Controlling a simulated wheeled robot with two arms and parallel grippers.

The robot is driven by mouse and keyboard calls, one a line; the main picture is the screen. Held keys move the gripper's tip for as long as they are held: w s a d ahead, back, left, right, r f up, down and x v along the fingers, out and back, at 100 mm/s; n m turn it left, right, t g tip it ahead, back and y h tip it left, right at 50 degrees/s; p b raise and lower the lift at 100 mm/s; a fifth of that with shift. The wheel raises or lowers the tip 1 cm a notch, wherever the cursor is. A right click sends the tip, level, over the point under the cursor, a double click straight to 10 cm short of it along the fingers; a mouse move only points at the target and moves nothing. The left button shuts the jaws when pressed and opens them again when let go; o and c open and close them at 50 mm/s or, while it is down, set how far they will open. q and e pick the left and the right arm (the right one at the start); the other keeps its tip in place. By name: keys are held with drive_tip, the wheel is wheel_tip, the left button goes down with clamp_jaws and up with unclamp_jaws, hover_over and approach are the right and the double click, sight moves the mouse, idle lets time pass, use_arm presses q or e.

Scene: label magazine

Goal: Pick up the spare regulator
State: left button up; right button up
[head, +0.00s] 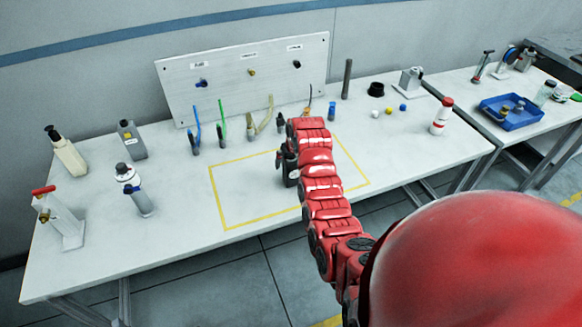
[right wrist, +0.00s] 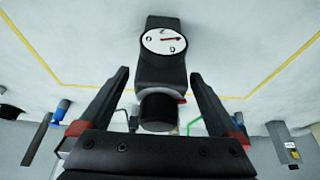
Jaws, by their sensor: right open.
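The regulator (right wrist: 160,62), a dark body with a round white dial and red needle, shows in the right wrist view. It lies between the two fingers of my right gripper (right wrist: 159,80), which are open with a gap on each side and do not appear to touch it. In the head view my right gripper (head: 289,166) is low over the table inside the yellow outline; my red arm and the dark gripper largely hide the regulator there. My left gripper is not in view.
The yellow outline (head: 222,197) is taped on the white table (head: 180,240). Bottles and tools stand at the left. A red-and-white bottle (head: 441,117) and a blue tray (head: 490,110) are at the right.

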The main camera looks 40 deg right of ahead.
drive_tip(key=shift+x, duration=1.05)
clamp_jaws()
